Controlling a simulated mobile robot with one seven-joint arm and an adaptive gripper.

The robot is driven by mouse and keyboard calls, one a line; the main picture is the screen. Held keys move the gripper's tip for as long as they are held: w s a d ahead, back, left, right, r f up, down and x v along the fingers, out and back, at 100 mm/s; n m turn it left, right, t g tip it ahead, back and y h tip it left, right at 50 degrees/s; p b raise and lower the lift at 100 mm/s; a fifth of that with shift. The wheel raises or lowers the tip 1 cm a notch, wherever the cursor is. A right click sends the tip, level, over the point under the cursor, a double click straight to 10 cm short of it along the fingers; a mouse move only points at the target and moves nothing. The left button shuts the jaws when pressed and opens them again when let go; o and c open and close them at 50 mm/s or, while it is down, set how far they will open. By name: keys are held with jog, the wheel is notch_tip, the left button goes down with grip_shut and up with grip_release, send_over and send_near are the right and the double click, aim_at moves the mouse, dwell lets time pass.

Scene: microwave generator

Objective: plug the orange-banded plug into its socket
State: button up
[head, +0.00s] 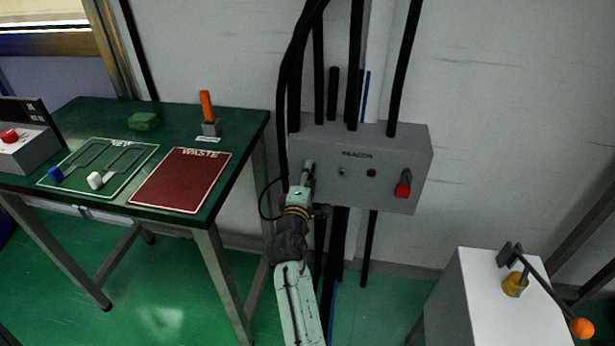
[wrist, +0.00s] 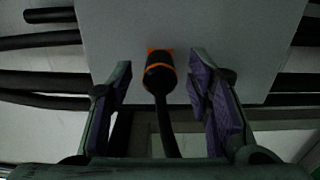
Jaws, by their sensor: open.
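The black plug (wrist: 160,78) with its orange band shows in the wrist view, its front end at an orange square (wrist: 152,56) on the grey box face. The square looks like the socket's rim. I cannot tell how deep the plug sits. Its black cable (wrist: 167,130) runs down between my fingers. My gripper (wrist: 161,70) is open, with one purple-padded finger on each side of the plug and gaps on both sides. In the head view my gripper (head: 308,170) is at the left part of the grey control box (head: 395,150) and hides the plug and socket.
The box has a red switch (head: 403,187) at its right, and thick black cables (head: 355,60) run above and below it. A green table (head: 75,118) with a maroon WASTE mat (head: 182,180) stands left. A white cabinet (head: 480,300) with an orange-knobbed lever (head: 582,328) stands lower right.

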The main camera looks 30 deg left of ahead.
jog(key=shift+s, duration=0.1)
jog(key=v, duration=1.2)
